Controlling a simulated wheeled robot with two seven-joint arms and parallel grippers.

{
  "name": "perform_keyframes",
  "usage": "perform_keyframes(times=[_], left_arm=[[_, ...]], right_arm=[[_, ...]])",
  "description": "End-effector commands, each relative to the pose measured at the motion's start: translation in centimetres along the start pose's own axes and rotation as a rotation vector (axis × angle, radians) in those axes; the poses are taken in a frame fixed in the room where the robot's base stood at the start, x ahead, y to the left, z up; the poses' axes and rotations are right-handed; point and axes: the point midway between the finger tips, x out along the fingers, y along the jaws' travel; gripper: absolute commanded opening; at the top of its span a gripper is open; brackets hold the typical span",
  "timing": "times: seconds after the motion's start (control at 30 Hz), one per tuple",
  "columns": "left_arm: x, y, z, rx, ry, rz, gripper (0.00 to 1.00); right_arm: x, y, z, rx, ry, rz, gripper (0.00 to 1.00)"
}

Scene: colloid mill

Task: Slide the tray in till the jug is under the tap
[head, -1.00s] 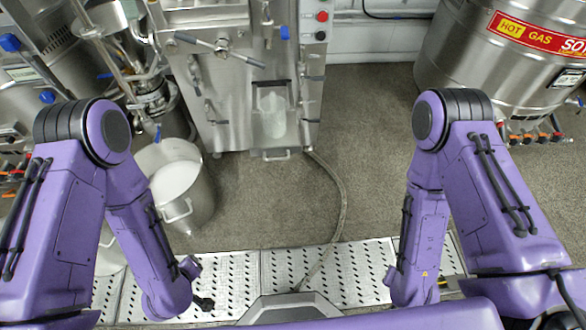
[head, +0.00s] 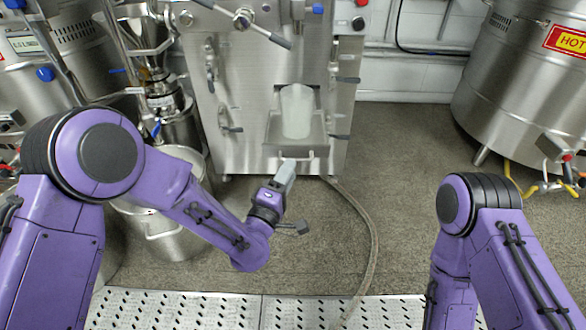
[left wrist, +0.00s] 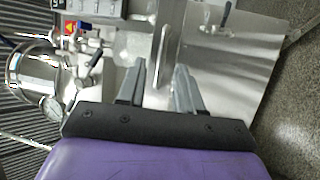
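The steel tray (head: 276,135) sticks out of the front opening of the machine (head: 240,100). A translucent whitish jug (head: 297,112) stands upright on it, partly inside the opening. The tray's bar handle (head: 310,156) is at its front edge; it also shows in the left wrist view (left wrist: 162,50). My left gripper (head: 289,165) is at the handle. In the left wrist view its two fingers (left wrist: 160,68) are apart, with the bar between or just beyond the tips; contact cannot be told. The tap cannot be made out. My right gripper is out of view.
A steel pot (head: 172,240) stands on the floor left of the tray, close to my left arm. A hose (head: 372,240) curves over the floor to the right. A large steel kettle (head: 510,90) stands at the right.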

Motion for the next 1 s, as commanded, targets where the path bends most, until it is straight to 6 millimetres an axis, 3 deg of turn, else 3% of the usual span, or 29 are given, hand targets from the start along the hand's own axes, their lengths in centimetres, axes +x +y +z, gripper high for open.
perform_keyframes(times=[0.2, 0.5, 0.63, 1.0], left_arm=[[3.1, -0.2, 0.0, 0.000, 0.001, -0.001, 0.35], [3.6, -0.1, 0.0, 0.001, 0.000, -0.003, 0.35], [3.6, -0.1, 0.0, 0.001, 0.000, -0.003, 0.00], [3.5, -0.1, 0.0, 0.001, 0.000, -0.003, 0.00]], right_arm=[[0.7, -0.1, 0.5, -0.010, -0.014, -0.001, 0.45], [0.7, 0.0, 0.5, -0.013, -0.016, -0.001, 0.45], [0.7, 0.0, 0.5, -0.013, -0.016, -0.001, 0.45], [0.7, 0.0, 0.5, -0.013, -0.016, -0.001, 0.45]])
